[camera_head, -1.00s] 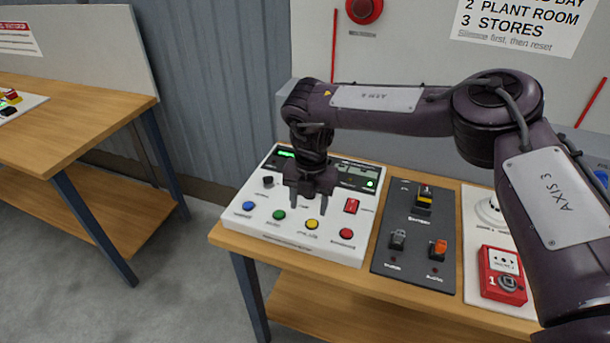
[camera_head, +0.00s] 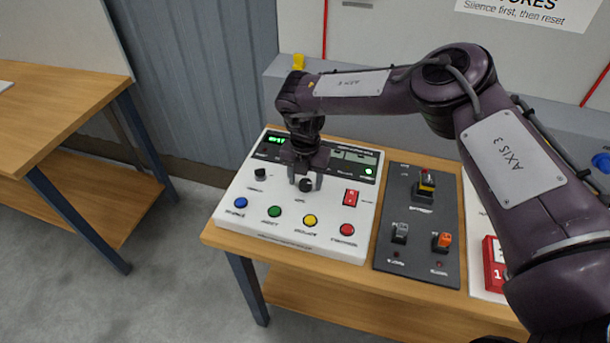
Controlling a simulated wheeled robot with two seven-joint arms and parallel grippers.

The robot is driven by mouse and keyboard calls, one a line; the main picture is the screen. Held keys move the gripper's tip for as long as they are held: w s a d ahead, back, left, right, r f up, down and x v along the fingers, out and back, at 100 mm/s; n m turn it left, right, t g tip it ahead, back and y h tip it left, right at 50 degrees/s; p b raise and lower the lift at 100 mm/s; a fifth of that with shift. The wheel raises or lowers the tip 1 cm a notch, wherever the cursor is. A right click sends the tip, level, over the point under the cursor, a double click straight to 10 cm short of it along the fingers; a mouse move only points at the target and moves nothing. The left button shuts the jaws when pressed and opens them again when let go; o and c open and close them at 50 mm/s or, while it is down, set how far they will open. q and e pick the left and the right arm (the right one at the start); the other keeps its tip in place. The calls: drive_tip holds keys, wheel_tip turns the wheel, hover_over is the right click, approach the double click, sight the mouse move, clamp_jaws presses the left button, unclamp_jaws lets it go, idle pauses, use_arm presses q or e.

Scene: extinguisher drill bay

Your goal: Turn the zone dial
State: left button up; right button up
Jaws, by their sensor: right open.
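A white control panel (camera_head: 330,231) lies on the wooden bench and carries two black knobs. One black dial (camera_head: 306,186) is in the middle of the panel, under my right gripper (camera_head: 305,178). The gripper points down and is open, with one finger on each side of this dial; I cannot tell whether the fingers touch it. The other black knob (camera_head: 260,174) is further left. Their labels are too small to read, so I cannot tell for certain which is the zone dial. My left gripper is not in view.
The panel has a blue button (camera_head: 240,202), a green button (camera_head: 274,211), a yellow button (camera_head: 310,220), a red button (camera_head: 347,229) and a red rocker switch (camera_head: 351,197). A dark switch plate (camera_head: 418,262) lies to the right. A second bench (camera_head: 60,105) stands at left.

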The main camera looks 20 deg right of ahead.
drive_tip(key=shift+s, duration=0.15)
drive_tip(key=c, duration=0.5)
drive_tip(key=shift+c, duration=2.4)
